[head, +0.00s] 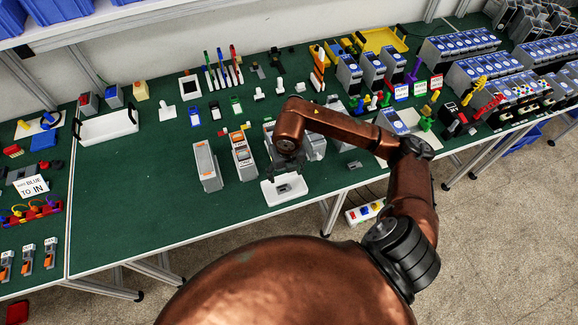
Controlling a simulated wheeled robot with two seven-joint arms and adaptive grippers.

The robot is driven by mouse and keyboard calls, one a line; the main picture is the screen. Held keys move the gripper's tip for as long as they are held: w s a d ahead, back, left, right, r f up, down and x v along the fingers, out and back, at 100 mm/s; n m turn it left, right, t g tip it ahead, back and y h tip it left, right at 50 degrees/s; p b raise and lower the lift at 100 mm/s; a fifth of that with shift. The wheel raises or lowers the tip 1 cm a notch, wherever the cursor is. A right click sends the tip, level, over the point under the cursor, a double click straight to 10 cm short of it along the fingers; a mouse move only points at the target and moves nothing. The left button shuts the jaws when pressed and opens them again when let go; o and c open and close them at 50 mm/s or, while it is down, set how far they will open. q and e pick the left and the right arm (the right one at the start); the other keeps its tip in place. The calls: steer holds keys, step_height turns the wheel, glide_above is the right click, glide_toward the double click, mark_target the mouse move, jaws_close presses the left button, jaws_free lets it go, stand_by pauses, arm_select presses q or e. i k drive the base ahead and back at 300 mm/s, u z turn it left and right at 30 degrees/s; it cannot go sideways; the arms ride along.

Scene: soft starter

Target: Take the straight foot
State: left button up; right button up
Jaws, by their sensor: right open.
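My right gripper (288,162) hangs from the copper arm, fingers pointing down, open, over the front part of the green bench. Just below it a small white holder (272,199) sits near the bench's front edge, with a small dark grey part (283,187) in it. Another small grey part (355,165) lies to the right near the edge. I cannot tell for certain which part is the straight foot. The gripper partly hides the things behind it. My left gripper is out of view.
Grey box-shaped devices (206,166) stand close left of the gripper, and more stand right behind it. A white tray with black handles (108,127) lies at the left. The green bench (120,210) is clear at left front. Rows of blue-topped devices (458,44) fill the right.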

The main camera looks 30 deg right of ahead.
mark_target(355, 165)
steer(key=z, duration=1.35)
